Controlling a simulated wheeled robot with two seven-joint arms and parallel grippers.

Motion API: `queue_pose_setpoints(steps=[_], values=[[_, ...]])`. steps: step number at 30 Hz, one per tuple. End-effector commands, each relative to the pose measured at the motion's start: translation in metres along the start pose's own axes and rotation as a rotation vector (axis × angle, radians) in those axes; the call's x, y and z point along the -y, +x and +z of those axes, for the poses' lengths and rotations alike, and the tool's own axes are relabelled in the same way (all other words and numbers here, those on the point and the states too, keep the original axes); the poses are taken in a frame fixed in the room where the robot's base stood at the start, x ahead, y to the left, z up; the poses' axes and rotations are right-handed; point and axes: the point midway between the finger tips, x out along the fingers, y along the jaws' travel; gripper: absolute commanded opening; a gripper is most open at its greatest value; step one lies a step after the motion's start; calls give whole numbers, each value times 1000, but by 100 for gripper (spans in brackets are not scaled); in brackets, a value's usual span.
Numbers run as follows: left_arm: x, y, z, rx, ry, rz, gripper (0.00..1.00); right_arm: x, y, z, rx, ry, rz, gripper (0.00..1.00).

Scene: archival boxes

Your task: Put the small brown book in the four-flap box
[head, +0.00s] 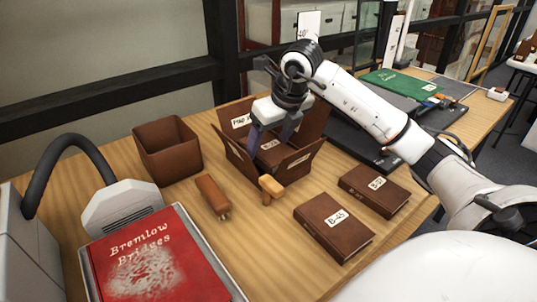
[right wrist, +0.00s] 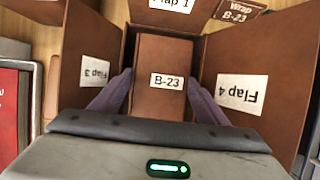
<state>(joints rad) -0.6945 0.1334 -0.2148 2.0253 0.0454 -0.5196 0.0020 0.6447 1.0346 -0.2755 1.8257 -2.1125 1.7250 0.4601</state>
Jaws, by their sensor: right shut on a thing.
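The four-flap box (head: 238,158) is an open brown carton with its flaps spread, at the middle of the table. In the right wrist view, Flap 3 (right wrist: 88,45) is on the left, Flap 4 (right wrist: 262,55) on the right and Flap 1 (right wrist: 165,12) at the far side. The small brown book (head: 272,155), labelled B-23, is between these flaps; it also shows in the right wrist view (right wrist: 160,110). My right gripper (head: 273,132) is shut on it from above, one purple finger on each side. The book's lower end and the box floor are hidden. My left gripper is out of view.
Two brown books (head: 325,225) (head: 375,190) lie right of the box. A red book (head: 170,265) lies at front left.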

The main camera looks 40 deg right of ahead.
Motion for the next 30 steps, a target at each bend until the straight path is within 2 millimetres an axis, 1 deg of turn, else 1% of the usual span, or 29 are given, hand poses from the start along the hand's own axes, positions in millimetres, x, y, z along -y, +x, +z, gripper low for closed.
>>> queue_pose_setpoints(steps=[1, 3, 5, 16, 17, 18, 26, 29, 30], values=[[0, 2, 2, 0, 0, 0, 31, -1, 10, -5, -4, -1, 2, 37], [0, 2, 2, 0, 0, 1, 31, -1, 19, -9, -3, -1, 2, 37], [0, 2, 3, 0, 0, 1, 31, -1, 24, -11, -2, 0, 2, 37], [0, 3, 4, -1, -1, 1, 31, 0, 28, -12, 0, -1, 1, 37], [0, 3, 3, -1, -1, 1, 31, 0, 28, -12, -1, -1, 1, 72], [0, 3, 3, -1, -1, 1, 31, 0, 28, -12, -1, -1, 1, 76], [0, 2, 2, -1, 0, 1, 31, -1, 28, -12, -2, -1, 1, 76], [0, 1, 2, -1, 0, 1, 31, 0, 23, -11, 0, -2, 1, 76], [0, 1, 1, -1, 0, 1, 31, 0, 18, -10, 2, -2, 0, 76]])
